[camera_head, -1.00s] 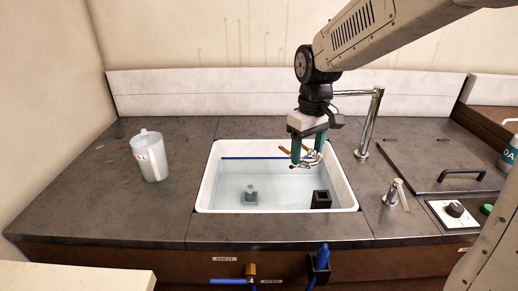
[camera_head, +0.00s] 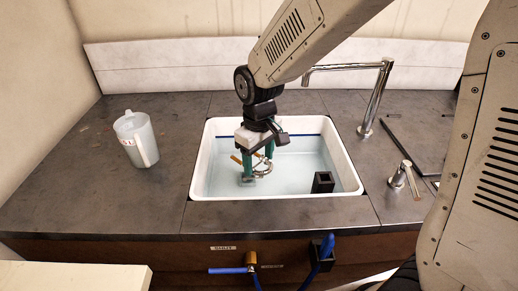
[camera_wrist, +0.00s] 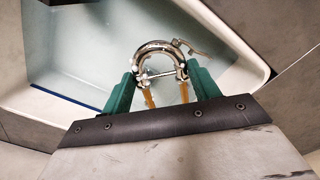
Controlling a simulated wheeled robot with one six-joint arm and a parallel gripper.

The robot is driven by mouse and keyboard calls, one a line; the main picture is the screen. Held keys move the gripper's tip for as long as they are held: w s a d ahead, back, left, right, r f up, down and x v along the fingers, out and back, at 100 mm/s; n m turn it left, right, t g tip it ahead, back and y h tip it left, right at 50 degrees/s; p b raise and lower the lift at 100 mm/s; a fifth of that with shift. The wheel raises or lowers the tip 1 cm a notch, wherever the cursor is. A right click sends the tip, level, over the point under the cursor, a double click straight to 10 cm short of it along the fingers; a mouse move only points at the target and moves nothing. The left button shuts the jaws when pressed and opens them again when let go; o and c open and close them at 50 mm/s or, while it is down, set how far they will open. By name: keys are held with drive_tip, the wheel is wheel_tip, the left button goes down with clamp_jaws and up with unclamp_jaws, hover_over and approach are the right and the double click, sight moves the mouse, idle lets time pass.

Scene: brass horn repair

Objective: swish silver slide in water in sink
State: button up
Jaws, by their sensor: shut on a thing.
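The silver slide (camera_wrist: 150,47) is a U-shaped tube with a cross brace and brass-coloured legs, clear in the wrist view. My gripper (camera_wrist: 160,88) is shut on it, with green fingers on either side of its legs. In the head view my gripper (camera_head: 258,162) points down inside the white sink (camera_head: 206,170), left of its middle. The slide (camera_head: 266,168) hangs low at the fingertips, curved end down. Pale water (camera_head: 300,160) fills the sink's lower part. I cannot tell how far the slide is under the surface.
A black square block (camera_head: 322,182) stands in the sink's front right. A chrome faucet (camera_head: 375,100) rises behind the sink's right side. A clear jug (camera_head: 136,140) stands on the counter at left. A blue valve handle (camera_head: 228,270) is on the counter front.

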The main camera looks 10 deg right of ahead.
drive_tip(key=shift+f, duration=6.7)
drive_tip(key=shift+d, duration=0.15)
drive_tip(key=shift+s+d, duration=0.15)
drive_tip(key=shift+d, duration=0.55)
drive_tip(key=shift+s+d, duration=0.15)
drive_tip(key=shift+d, duration=0.55)
drive_tip(key=shift+a, duration=0.1)
drive_tip(key=shift+w+a, duration=0.15)
drive_tip(key=shift+a, duration=0.55)
drive_tip(key=shift+w+a, duration=0.15)
drive_tip(key=shift+a, duration=0.55)
drive_tip(key=shift+d, duration=0.2)
drive_tip(key=shift+s+d, duration=0.15)
drive_tip(key=shift+d, duration=0.5)
drive_tip(key=shift+s+d, duration=0.15)
drive_tip(key=shift+d, duration=0.5)
drive_tip(key=shift+a, duration=0.1)
